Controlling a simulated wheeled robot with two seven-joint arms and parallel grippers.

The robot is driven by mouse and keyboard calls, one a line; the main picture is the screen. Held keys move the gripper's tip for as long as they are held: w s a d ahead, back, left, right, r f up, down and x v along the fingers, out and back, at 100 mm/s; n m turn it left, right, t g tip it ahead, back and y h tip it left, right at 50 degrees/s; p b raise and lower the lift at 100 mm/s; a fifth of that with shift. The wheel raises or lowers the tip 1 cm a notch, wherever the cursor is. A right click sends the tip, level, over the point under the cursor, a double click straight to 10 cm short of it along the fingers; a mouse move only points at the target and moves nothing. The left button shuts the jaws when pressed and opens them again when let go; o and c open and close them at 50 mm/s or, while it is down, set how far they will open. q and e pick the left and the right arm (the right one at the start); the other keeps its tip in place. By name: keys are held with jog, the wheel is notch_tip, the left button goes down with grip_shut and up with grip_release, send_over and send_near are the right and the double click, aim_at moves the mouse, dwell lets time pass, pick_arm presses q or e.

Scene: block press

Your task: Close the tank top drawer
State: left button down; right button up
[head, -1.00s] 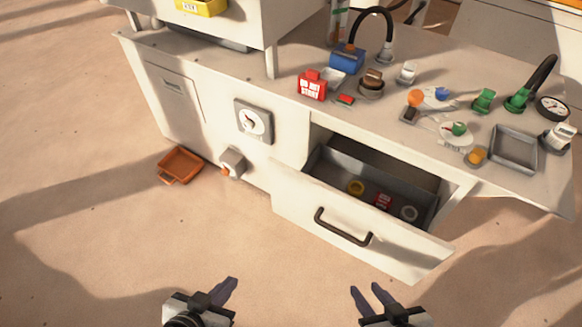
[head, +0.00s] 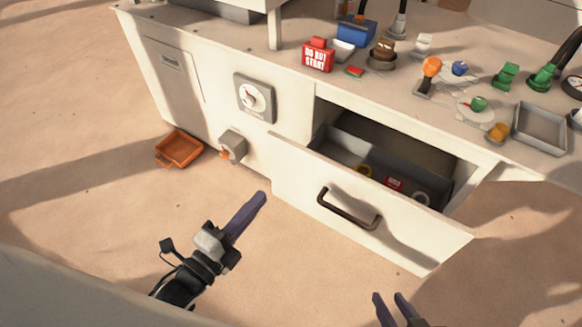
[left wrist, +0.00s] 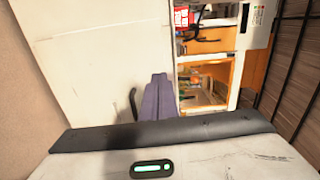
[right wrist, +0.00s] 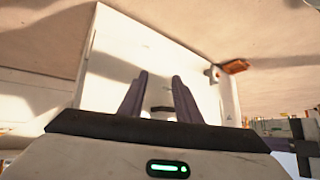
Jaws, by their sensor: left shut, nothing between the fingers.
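The drawer (head: 400,220) is pulled out of the right part of the white bench, its white front carrying a dark curved handle (head: 345,210). The open fingers also show in the right wrist view (right wrist: 159,80).
The bench top holds a red "DO NOT START" block (head: 318,58), a blue box (head: 356,32), an orange knob (head: 431,68) and a grey tray (head: 540,128). A dial (head: 254,97) and a grey knob housing (head: 232,146) stick out of the bench front. An orange tray (head: 179,149) lies on the floor.

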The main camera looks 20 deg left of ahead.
aim_at(298, 151)
pick_arm(q)
jog(key=b+x, duration=0.2)
jog(key=x, duration=1.2)
jog(key=shift+r, duration=0.15)
jog(key=shift+w, duration=0.15)
